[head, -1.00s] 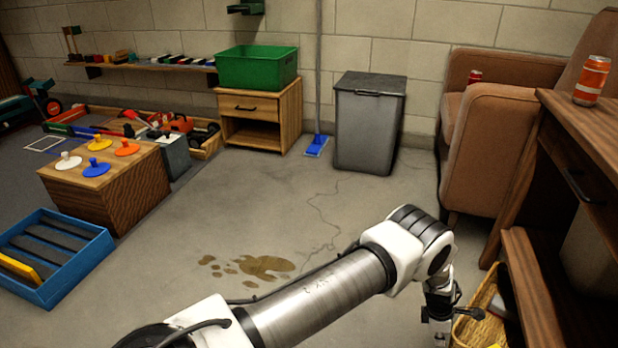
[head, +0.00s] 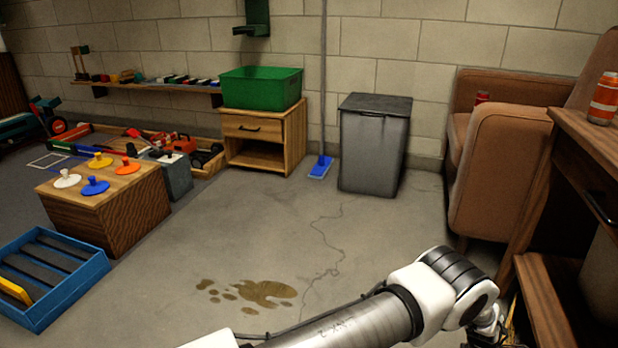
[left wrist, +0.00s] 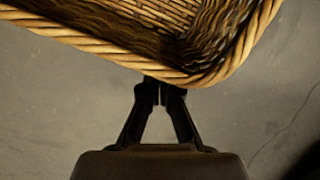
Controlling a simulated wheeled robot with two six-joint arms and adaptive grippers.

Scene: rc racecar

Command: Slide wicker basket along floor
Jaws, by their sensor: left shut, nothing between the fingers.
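The wicker basket (left wrist: 95,47) fills the top of the left wrist view, with its thick twisted rim and one corner toward me. My left gripper (left wrist: 160,92) is shut and empty, with its fingertips at the outside of the basket's near side, close to the corner. The tips are partly under the rim, so I cannot tell whether they touch the wall. In the head view my left arm reaches to the lower right, and its gripper is mostly cut off by the bottom edge. The basket hardly shows there. My right gripper is not in view.
Grey concrete floor around a brown stain (head: 262,292) is open. A wooden desk (head: 545,300) and brown armchair (head: 500,165) stand right of my arm. A grey bin (head: 372,145) stands by the wall. A blue tray (head: 70,290) and peg box (head: 110,205) are left.

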